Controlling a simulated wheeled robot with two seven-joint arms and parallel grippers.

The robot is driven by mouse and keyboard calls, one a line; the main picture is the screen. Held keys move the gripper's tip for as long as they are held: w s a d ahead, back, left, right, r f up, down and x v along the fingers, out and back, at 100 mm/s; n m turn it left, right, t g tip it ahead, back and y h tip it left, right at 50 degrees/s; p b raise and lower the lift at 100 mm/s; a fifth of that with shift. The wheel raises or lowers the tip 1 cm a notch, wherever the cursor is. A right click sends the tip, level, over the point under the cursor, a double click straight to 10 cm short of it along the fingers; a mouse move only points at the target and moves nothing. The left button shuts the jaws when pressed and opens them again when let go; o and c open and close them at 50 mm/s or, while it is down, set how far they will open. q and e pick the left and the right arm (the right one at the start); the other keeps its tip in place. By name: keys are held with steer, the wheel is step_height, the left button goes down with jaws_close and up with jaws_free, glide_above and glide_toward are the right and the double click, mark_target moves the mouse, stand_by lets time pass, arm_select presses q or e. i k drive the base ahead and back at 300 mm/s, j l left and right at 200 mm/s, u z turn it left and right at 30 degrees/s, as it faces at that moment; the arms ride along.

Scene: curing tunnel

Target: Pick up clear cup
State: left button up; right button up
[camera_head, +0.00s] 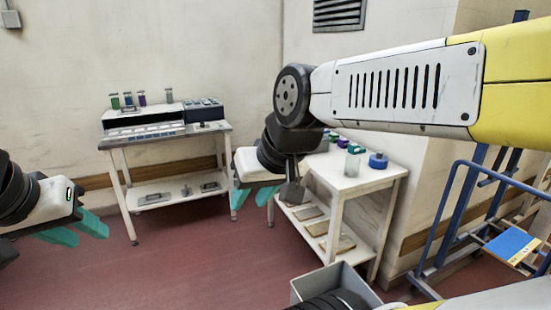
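A clear cup (352,164), slightly greenish and see-through, stands upright on the white table at the right, left of a round blue item. My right gripper (253,198) hangs left of that table, apart from the cup. Its two teal fingers are spread with nothing between them. My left gripper (76,230) is at the far left, far from the cup. Its teal fingers look apart and empty. My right arm passes above the cup and hides part of the table's left side.
The white table (385,174) also holds the round blue item (378,161) and several small coloured pieces; trays lie on its lower shelf. A grey bin (335,280) stands in front. Another bench (190,129) stands at the back left. A blue rack (440,220) is at the right.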

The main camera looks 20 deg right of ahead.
mark_target(352, 163)
steer(key=i+j, duration=0.1)
steer(key=i, duration=0.6)
steer(key=i+j, duration=0.15)
steer(key=i, duration=0.5)
steer(key=i+z, duration=0.4)
steer(key=i+j+z, duration=0.2)
steer(key=i+z, duration=0.15)
steer(key=i, duration=0.15)
steer(key=i+z, duration=0.2)
steer(key=z, duration=0.25)
steer(key=i+z, duration=0.25)
steer(key=z, duration=0.25)
steer(key=i+j+z, duration=0.1)
steer(key=z, duration=0.35)
steer(key=i+j+z, duration=0.2)
steer(key=z, duration=0.25)
steer(key=i+j+z, duration=0.4)
steer(key=l, duration=0.1)
